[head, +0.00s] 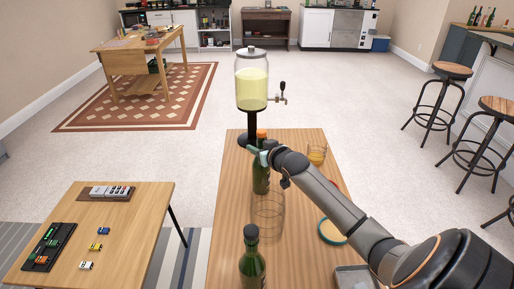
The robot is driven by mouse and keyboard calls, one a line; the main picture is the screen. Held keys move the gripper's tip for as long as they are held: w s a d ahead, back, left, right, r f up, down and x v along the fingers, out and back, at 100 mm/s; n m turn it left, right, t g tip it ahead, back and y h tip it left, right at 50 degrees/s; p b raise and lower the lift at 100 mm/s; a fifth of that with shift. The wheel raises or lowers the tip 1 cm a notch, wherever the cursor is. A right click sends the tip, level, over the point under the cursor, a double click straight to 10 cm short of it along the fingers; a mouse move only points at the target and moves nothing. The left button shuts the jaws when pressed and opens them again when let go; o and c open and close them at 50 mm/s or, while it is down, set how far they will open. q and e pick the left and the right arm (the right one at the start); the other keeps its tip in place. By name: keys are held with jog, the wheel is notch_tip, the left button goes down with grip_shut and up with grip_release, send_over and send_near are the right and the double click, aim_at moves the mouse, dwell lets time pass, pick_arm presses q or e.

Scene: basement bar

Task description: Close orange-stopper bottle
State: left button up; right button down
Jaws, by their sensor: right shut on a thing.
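The green bottle (261,184) stands upright on the long wooden table. Its orange stopper (261,133) shows directly above it, in line with the neck. My right gripper (257,150) comes in from the right and is shut at the stopper's lower part, just above the bottle's shoulder. The fingers hide the neck and the stopper's lower end, so I cannot tell whether the stopper is seated in the mouth. My left gripper is not in view.
A drink dispenser (252,82) stands behind the bottle. A clear glass (268,216) and a black-stoppered green bottle (252,266) stand in front. A low table (130,245) stands left.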

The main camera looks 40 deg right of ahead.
jog(key=c, duration=1)
grip_release()
jog(key=shift+f, duration=0.15)
jog(key=shift+c, duration=0.2)
jog(key=o, duration=0.4)
jog(key=shift+s+r, duration=0.1)
jog(key=shift+r, duration=0.1)
jog(key=v, duration=1.1)
jog(key=shift+s+a+r, duration=0.1)
jog(key=shift+s+r, duration=0.05)
jog(key=shift+s, duration=0.2)
